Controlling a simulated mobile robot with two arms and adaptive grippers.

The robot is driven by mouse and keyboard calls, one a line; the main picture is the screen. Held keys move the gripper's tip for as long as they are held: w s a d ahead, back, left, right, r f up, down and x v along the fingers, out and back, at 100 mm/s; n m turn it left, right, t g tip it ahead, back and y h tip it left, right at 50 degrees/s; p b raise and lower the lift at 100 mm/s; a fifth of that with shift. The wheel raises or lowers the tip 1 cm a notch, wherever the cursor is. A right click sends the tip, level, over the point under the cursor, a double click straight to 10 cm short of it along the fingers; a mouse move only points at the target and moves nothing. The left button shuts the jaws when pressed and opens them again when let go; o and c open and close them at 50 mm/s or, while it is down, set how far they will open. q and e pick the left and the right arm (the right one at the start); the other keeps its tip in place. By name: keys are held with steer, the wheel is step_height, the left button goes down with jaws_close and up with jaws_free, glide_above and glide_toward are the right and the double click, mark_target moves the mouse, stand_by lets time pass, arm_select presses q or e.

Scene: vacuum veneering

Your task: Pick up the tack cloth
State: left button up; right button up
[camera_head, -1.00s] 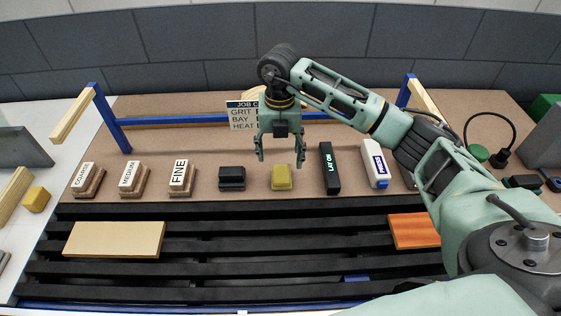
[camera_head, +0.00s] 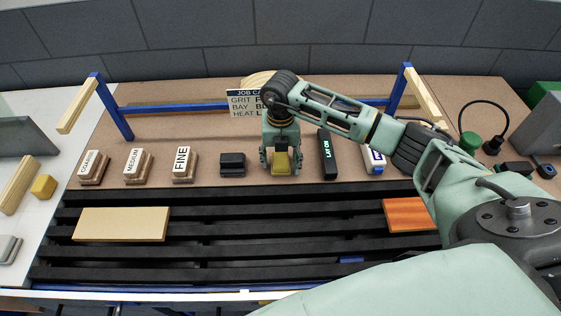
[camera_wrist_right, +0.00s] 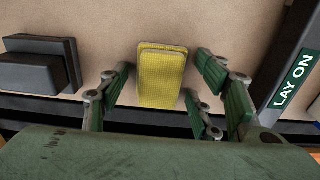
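The tack cloth looks like a folded yellow textured pad (camera_head: 281,162) on the brown board, between a black block and the black LAY ON tool. It also shows in the right wrist view (camera_wrist_right: 162,76). My right gripper (camera_head: 281,170) is lowered over it, pointing down. In the right wrist view the open fingers (camera_wrist_right: 168,98) stand apart, one on each side of the pad, with gaps showing. No finger visibly touches it. The gripper partly hides the pad in the head view. My left gripper is not in view.
The black block (camera_head: 232,164) is left of the pad and the LAY ON tool (camera_head: 327,155) is close on its right. Labelled sanding blocks (camera_head: 184,165) stand farther left. A blue rail (camera_head: 180,108) runs behind. Black slats in front carry a pale panel (camera_head: 120,224).

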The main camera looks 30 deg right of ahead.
mark_target(280, 159)
steer(key=c, duration=0.8)
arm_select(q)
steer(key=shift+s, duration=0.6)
arm_select(e)
steer(key=shift+c, duration=0.2)
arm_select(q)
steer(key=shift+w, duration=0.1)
arm_select(e)
steer(key=shift+r, duration=0.1)
steer(key=shift+w+r+b, duration=0.1)
steer(key=shift+r+b, duration=0.3)
steer(key=shift+r, duration=0.15)
steer(key=r, duration=0.1)
steer(key=r+b, duration=0.1)
steer(key=r, duration=0.1)
steer(key=shift+s+a, duration=0.1)
steer(key=shift+s, duration=0.1)
arm_select(q)
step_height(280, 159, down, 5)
steer(key=b, duration=0.3)
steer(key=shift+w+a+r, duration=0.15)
arm_select(e)
steer(key=s+a+r, duration=0.4)
steer(key=s+r, duration=0.2)
steer(key=s, duration=0.4)
steer(key=shift+s+a+r, duration=0.2)
steer(key=shift+a+r, duration=0.2)
